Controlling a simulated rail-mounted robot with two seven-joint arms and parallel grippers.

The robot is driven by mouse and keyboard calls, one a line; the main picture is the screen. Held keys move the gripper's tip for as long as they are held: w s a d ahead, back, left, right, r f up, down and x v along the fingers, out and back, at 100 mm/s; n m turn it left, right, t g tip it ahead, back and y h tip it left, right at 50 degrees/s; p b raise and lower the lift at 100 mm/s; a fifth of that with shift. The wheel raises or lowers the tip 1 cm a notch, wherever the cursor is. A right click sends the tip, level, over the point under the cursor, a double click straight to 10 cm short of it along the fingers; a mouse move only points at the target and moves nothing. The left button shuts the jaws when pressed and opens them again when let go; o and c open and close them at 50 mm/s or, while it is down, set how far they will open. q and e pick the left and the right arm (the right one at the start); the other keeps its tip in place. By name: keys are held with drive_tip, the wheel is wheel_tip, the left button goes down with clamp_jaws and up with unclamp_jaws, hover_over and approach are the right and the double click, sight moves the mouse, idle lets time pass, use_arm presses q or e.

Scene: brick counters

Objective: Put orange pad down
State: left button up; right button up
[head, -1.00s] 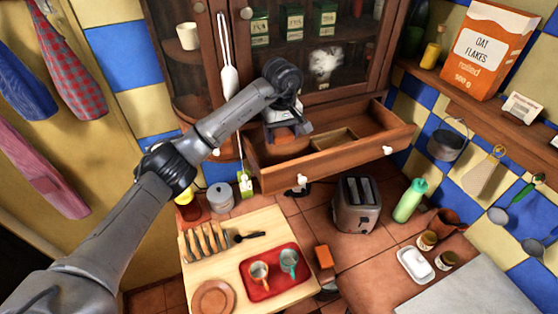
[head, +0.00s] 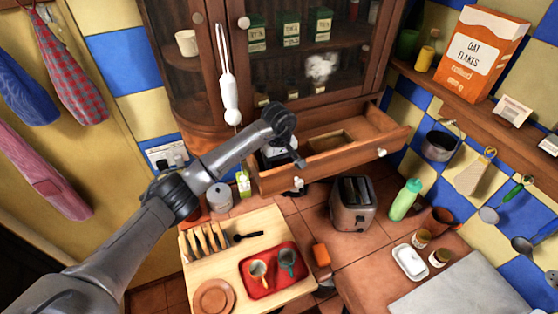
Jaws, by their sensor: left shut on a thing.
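My left gripper (head: 283,157) is at the left end of the open drawer (head: 350,140), low over its front left part. It is shut on the orange pad, which the hand hides now. Whether the pad touches the drawer floor cannot be told. My right gripper is not in view.
A small orange block (head: 321,255) lies on the counter beside the red tray (head: 270,290) with two cups. A toaster (head: 353,205) stands below the drawer, with a green bottle (head: 405,200) to its right. The drawer's right part looks empty.

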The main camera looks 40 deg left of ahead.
use_arm(q)
drive_tip(key=shift+f, duration=0.1)
drive_tip(key=o, duration=0.9)
drive_tip(key=shift+c, duration=0.2)
drive_tip(key=shift+r, duration=0.3)
wheel_tip(320, 180, up, 12)
drive_tip(key=b, duration=0.3)
drive_tip(key=shift+f, duration=0.15)
